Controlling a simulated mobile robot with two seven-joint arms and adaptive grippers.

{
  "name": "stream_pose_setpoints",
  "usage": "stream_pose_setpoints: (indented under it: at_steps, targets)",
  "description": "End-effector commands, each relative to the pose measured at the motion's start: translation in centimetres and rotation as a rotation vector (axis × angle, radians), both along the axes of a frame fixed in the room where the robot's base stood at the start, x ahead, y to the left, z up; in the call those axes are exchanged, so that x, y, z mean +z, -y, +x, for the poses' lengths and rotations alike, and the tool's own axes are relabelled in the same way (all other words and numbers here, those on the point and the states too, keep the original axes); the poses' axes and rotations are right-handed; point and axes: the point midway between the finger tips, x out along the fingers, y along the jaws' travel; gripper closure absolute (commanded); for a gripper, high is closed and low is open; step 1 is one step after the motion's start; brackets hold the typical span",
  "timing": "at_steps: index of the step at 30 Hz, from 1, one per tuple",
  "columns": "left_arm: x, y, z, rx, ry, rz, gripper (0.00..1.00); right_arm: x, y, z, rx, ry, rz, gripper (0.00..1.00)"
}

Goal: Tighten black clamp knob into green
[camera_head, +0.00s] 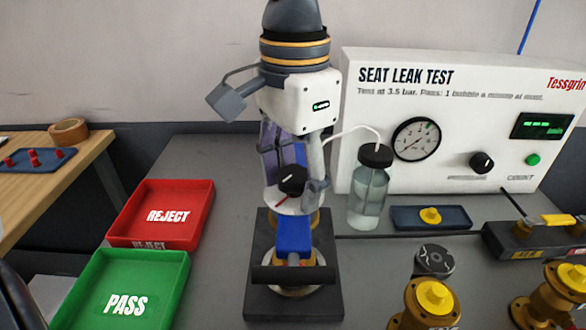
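A black clamp knob (292,179) with a red pointer below it sits over a pale disc on the clamp stand (258,290), in the middle of the head view. No green mark shows on the disc; part of it is hidden. A blue block (294,236) and a black crossbar (292,273) are below the knob. My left gripper (297,183) comes down from the top, its white body above the knob. One grey finger is close to the knob's right side. The other finger is not clear, so I cannot tell contact or grip. My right gripper is not in view.
A capped bottle (369,195) stands close on the right, before the white leak test panel (450,115). Red reject (190,195) and green pass (165,270) trays are on the left. Yellow-topped brass valves (432,300) and a blue tray (460,224) are on the right.

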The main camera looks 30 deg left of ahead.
Motion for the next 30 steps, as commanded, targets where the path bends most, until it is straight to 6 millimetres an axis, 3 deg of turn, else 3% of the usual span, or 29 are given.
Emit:
stream_pose_setpoints:
  at_steps: [2,5,16,19,24,25,30]
  targets:
    - [-0.1,-0.07,-0.08,0.005,-0.004,0.003,0.48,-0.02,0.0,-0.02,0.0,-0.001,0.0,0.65]
    - [-0.1,-0.07,-0.06,0.145,-0.004,0.003,0.48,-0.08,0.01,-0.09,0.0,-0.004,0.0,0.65]
    - [0.04,-0.03,-0.04,1.09,0.0,0.003,0.48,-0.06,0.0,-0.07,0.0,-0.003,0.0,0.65]
    - [0.07,-0.03,-0.03,1.192,0.001,0.003,0.48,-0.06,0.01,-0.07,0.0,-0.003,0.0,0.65]
    - [0.1,-0.02,-0.02,1.205,0.002,0.002,0.48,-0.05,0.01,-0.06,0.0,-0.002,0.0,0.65]
    - [0.1,-0.02,-0.02,1.204,0.002,0.002,0.51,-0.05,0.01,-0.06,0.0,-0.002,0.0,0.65]
    - [0.11,0.0,-0.01,1.203,0.002,0.002,0.89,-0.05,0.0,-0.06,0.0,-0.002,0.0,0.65]
